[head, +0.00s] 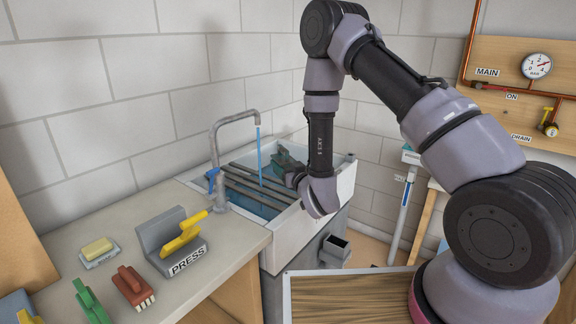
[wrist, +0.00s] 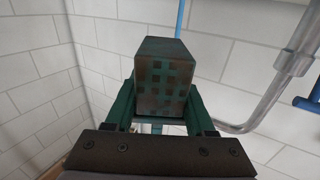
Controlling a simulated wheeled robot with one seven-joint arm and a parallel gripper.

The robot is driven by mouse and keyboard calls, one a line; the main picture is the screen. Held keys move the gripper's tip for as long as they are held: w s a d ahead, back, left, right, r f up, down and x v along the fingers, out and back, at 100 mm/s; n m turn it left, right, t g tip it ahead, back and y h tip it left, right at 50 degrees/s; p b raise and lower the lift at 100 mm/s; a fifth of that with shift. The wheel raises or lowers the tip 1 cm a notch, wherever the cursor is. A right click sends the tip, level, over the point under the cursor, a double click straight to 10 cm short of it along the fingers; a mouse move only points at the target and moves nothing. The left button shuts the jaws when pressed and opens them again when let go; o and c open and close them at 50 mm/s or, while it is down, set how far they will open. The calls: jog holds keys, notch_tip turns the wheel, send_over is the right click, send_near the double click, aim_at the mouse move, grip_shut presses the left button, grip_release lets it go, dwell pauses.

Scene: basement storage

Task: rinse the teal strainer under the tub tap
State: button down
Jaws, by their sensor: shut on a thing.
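The teal strainer (wrist: 165,80) is a boxy block with a grid of dark squares and brownish patches on the face toward the wrist camera. My gripper (wrist: 160,112) is shut on it, one finger at each side. In the head view, my gripper (head: 287,168) is over the tub (head: 318,205), with the strainer (head: 284,156) partly hidden at its end. The tap (head: 216,150) has a blue lever (head: 212,177) and a blue water stream (head: 260,155) runs from its spout. The strainer is right of the stream in the head view, seemingly apart from it.
Grey bars (head: 250,186) span the tub. A wooden-topped surface (head: 350,298) is at front right; block walls stand close behind.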

jog(key=w+a+f, duration=0.2)
jog(key=w+a, duration=0.5)
jog(key=w, duration=0.2)
jog(key=shift+a+f, duration=0.15)
jog(key=shift+a, duration=0.1)
dwell(0.4)
jog(key=shift+d, duration=0.1)
dwell(0.4)
jog(key=shift+w+d, duration=0.35)
jog(key=shift+w, duration=0.05)
jog(key=shift+s+a, duration=0.1)
jog(key=shift+s, duration=0.05)
jog(key=shift+s+a, duration=0.25)
jog(key=shift+a, duration=0.1)
jog(key=shift+s+d, duration=1.3)
jog(key=shift+s, duration=0.25)
jog(key=shift+s+d, duration=1.3)
jog(key=shift+s, duration=0.25)
